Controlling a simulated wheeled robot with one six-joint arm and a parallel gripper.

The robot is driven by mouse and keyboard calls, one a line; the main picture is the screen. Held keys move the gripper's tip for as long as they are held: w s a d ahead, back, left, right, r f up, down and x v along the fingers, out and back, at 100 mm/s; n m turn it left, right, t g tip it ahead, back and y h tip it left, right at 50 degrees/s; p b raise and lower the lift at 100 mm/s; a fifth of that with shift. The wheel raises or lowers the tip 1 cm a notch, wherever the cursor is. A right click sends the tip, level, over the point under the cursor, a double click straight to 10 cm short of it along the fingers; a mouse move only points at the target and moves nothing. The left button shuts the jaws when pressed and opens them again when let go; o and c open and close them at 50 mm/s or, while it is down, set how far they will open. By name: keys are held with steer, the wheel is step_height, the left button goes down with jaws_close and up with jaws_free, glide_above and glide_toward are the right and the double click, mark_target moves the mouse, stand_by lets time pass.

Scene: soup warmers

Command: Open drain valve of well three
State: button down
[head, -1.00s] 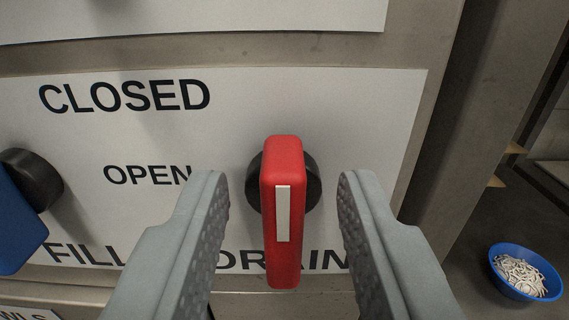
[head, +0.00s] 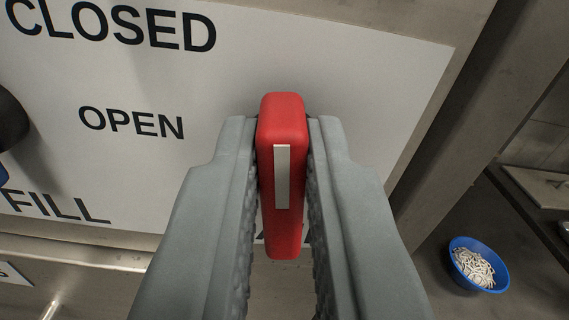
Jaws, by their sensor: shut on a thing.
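The red drain valve handle (head: 284,225) is in the middle of the head view, with a white stripe on its face. It stands close to upright in the picture, in front of a white label plate (head: 330,60). My gripper (head: 282,150) is shut on the red handle, one grey finger on each side. The black hub behind the handle is nearly all hidden. The word under the handle is mostly covered by my fingers. The plate reads CLOSED, OPEN and FILL.
A black knob (head: 10,118) with a sliver of blue handle shows at the left edge. A steel post (head: 455,130) stands right of the plate. A blue bowl (head: 462,277) of pale pieces is at the lower right, clear of my gripper.

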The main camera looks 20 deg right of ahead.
steer(key=shift+a+n, duration=0.1)
steer(key=shift+n, duration=0.7)
steer(key=n, duration=0.2)
steer(key=shift+w+a+f+n, duration=0.1)
steer(key=shift+a+n, duration=0.05)
steer(key=shift+n, duration=0.65)
steer(key=n, duration=0.3)
steer(key=shift+a+f, duration=0.2)
